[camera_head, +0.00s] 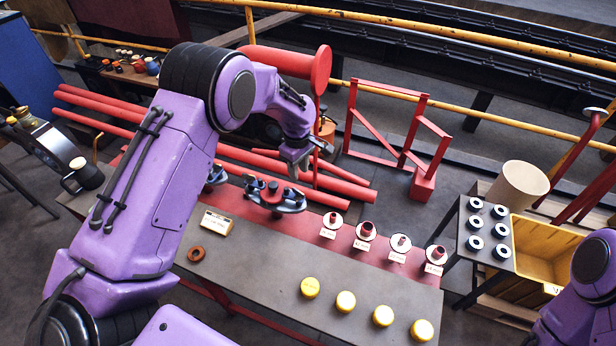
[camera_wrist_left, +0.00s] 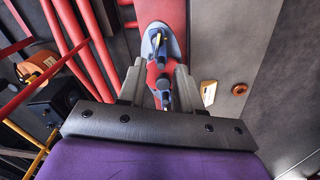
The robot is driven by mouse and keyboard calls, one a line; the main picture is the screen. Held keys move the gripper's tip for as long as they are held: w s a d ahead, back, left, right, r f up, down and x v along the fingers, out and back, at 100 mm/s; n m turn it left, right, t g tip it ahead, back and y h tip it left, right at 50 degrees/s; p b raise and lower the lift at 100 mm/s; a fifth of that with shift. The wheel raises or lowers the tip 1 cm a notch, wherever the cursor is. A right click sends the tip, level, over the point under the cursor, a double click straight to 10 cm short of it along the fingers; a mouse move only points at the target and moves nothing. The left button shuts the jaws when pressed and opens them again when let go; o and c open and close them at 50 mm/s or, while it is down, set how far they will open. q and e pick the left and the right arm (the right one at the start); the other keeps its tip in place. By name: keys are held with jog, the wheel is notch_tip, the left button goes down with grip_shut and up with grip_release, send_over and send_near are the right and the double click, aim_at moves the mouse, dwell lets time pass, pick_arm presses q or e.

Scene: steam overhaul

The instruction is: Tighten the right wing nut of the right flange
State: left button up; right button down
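The right flange (camera_head: 275,197) is a dark oval fitting with small upright wing nuts, standing on the red back strip of the bench in the head view. A second flange (camera_head: 214,178) shows left of it, partly hidden by my left arm. My left gripper (camera_head: 298,166) hangs above and just behind the right end of the right flange. In the left wrist view its two grey fingers (camera_wrist_left: 159,86) stand apart, with a blue-grey fitting in view between them; I cannot tell whether they touch it. A grey flange (camera_wrist_left: 161,44) lies beyond the fingertips. My right gripper is out of view.
A label block (camera_head: 216,222) and a brown ring (camera_head: 196,254) lie on the bench (camera_head: 262,268). Several yellow caps and labelled red fittings stand on its right half. Red pipes (camera_head: 240,160) run behind. A yellow crate (camera_head: 545,250) stands to the right.

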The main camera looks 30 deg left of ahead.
aim_at(300, 192)
pick_arm(q)
jog(key=f+p, duration=0.1)
jog(key=f, duration=0.9)
jog(key=shift+w+f+p, duration=0.1)
jog(key=shift+w+p, duration=0.1)
jog(key=shift+p, duration=0.15)
grip_shut()
